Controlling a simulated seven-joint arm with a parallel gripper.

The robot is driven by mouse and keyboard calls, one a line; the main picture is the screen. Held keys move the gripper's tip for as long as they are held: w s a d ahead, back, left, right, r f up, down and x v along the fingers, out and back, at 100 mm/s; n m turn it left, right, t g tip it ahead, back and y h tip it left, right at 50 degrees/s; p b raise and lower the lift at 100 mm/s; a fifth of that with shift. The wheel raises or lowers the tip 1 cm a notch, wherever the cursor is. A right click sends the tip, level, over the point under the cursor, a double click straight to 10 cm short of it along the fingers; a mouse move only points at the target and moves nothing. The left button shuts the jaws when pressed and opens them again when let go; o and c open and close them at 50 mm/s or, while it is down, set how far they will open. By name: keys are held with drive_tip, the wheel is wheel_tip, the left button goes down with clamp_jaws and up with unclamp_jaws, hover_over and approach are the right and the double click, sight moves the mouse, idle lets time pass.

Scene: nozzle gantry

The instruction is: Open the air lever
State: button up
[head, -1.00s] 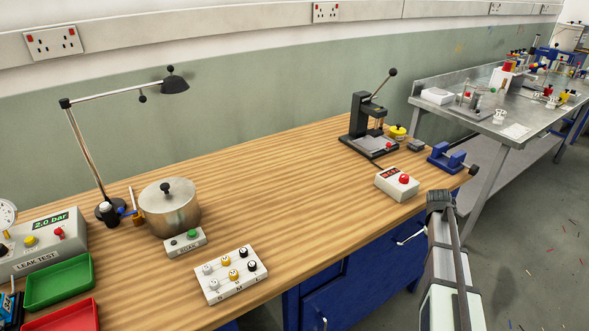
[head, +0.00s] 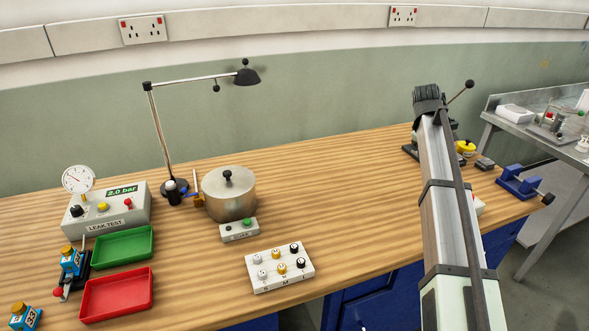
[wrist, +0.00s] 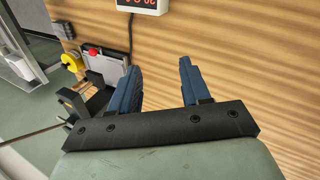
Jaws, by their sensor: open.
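A small brass-coloured valve (head: 198,201) with a thin upright handle (head: 196,182) stands against the left side of a round steel pot (head: 229,197) in the head view. This looks like the air lever, though it is small and carries no readable label. My gripper (wrist: 160,72) is open and empty in the wrist view, its two blue fingers spread above the wooden bench. It is over the bench's right part, near the press, well away from the valve. In the head view my arm rises at the right, and the fingers cannot be made out.
The leak test box (head: 108,211), green tray (head: 124,246), red tray (head: 117,293) and nozzle rack (head: 280,268) are nearby. The bench between pot and press is clear.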

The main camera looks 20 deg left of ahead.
drive_tip(key=s+a+r+n+y, duration=0.1)
drive_tip(key=s+a+n, duration=0.15)
drive_tip(key=a, duration=0.95)
drive_tip(key=s+a+r+n+y, duration=0.1)
drive_tip(key=s+a+n, duration=0.15)
drive_tip(key=a, duration=0.95)
wheel_tip(320, 180, up, 4)
drive_tip(key=n+g+y, duration=0.2)
drive_tip(key=n, duration=0.9)
hover_over(126, 200)
drive_tip(key=s+d, duration=0.2)
drive_tip(key=f, duration=0.4)
drive_tip(key=w+a+f, duration=0.1)
drive_tip(key=f, duration=0.3)
drive_tip(key=w+a+f, duration=0.1)
drive_tip(key=f, duration=0.4)
drive_tip(key=shift+c, duration=0.2)
clamp_jaws()
